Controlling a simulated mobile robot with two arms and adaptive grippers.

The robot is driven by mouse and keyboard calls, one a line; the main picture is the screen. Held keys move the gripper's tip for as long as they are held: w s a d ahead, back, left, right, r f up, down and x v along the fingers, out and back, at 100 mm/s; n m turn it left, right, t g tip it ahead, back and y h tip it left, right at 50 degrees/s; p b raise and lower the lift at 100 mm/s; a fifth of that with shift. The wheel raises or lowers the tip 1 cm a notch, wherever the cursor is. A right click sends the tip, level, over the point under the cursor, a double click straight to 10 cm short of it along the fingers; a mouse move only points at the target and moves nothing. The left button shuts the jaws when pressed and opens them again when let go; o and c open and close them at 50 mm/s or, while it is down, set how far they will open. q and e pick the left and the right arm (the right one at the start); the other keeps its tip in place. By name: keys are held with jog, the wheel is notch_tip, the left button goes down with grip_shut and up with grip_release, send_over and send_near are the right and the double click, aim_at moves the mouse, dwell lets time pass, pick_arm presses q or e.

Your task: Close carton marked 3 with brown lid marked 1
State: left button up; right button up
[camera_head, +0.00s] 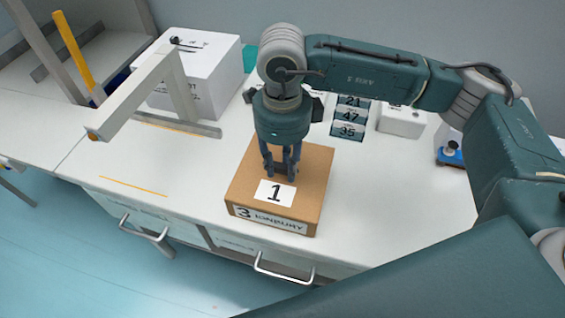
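A brown carton (318,205) stands on the white worktop, with a "3" label on its front side. The brown lid (310,160) lies on top of it, with a white label marked 1 on its upper face. Lid and carton look flush, and I cannot see a gap between them. My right gripper (281,172) points straight down onto the lid, just behind the "1" label, with its fingertips at the lid's surface. A small dark shape shows between the fingers. I cannot tell whether they hold it. My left gripper is out of view.
A large white box (205,75) stands at the back left, behind a grey angled frame (150,95). Dark number plates (350,116) and a small white box (402,121) stand behind the carton. A blue item (450,153) lies at the right. The worktop (385,195) right of the carton is clear.

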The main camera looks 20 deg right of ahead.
aim_at(283, 168)
jog(key=shift+o, duration=0.5)
jog(key=shift+r, duration=0.3)
notch_tip(283, 168, up, 11)
jog(key=shift+r, duration=0.2)
